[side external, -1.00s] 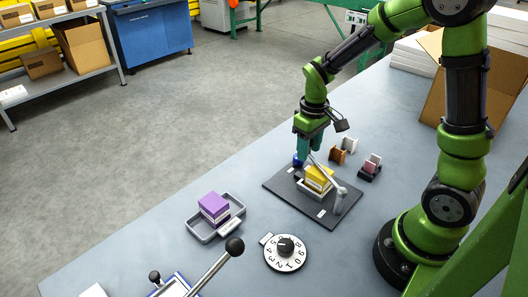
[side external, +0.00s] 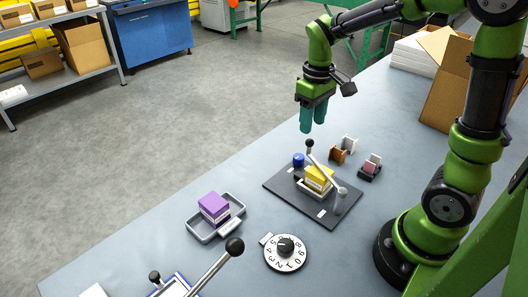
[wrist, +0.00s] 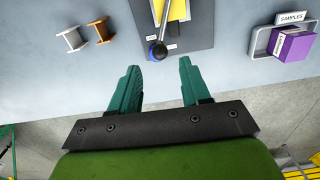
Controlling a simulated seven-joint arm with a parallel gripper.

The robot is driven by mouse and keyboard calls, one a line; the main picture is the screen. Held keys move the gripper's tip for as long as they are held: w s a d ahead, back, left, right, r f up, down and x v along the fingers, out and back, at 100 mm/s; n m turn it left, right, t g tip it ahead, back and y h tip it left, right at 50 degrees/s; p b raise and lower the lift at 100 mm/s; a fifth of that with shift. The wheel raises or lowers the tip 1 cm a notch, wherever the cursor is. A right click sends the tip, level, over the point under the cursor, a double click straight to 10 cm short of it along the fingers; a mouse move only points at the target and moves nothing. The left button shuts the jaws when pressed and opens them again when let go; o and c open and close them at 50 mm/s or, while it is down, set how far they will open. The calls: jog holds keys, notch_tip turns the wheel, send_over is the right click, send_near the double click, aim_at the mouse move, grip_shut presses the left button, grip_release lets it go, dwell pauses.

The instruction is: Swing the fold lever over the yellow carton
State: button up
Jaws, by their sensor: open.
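The yellow carton (side external: 319,178) sits in a light holder on the dark base plate (side external: 288,207). The fold lever (side external: 323,171) is a pale rod pivoted on a grey post (side external: 340,201), with a dark knob (side external: 309,144) at its far end. The rod passes above the carton, slanting up to the knob. My gripper (side external: 312,129) is raised just above and behind the knob, open and empty. In the wrist view the knob (wrist: 158,50) lies beyond my open fingers (wrist: 160,68), with the yellow carton (wrist: 178,10) partly cut off at the top edge.
A blue cylinder (side external: 298,160) stands at the plate's back corner. Brown and white spools (side external: 343,149) and a small dark stand (side external: 370,168) are beyond it. A grey tray (side external: 201,231) holds a purple box (side external: 214,207). A numbered dial (side external: 286,252) lies in front.

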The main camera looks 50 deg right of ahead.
notch_tip(320, 180, up, 8)
dwell(0.6)
jog(key=shift+r, duration=0.1)
jog(key=s+a+m+t+y, duration=0.2)
jog(key=s+a+m+t, duration=0.1)
jog(key=s+a+t, duration=0.4)
jog(key=s+a, duration=0.2)
jog(key=shift+s+m, duration=0.3)
jog(key=shift+s, duration=0.05)
